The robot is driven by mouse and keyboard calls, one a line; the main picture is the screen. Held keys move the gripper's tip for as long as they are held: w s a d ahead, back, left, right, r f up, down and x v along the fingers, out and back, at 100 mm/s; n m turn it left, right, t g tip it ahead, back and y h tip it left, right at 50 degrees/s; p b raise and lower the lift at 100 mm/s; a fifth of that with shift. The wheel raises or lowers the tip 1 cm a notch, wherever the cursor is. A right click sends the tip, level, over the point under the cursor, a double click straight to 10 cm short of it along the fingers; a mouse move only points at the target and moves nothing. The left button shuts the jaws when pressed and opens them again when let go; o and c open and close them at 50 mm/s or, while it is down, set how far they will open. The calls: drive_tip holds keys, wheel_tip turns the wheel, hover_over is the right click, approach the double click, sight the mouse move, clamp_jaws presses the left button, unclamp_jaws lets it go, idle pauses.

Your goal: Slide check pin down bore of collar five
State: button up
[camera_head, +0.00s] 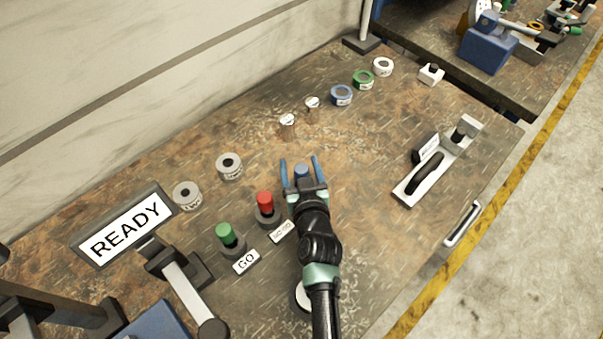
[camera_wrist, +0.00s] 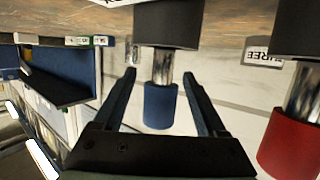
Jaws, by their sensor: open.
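A blue-capped pin (camera_head: 302,170) stands upright in a dark holder, largely hidden by my gripper. My gripper (camera_head: 299,159) is open, with one finger on each side of this pin. In the wrist view the blue cap (camera_wrist: 160,105) and its metal shank (camera_wrist: 162,67) are between the spread fingers, with gaps on both sides. A red-capped pin (camera_head: 265,203) and a green-capped pin (camera_head: 226,236) stand in similar holders to the left. Two grey collars (camera_head: 229,166) (camera_head: 187,195) lie farther left. I cannot read a FIVE on any collar.
Two small pale-topped pieces (camera_head: 288,120) (camera_head: 312,103) and blue, green and white rings (camera_head: 341,96) lie toward the back. A READY sign (camera_head: 125,228) is at left.

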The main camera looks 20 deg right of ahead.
drive_tip(key=shift+w+f, duration=0.1)
drive_tip(key=shift+w, duration=0.2)
clamp_jaws()
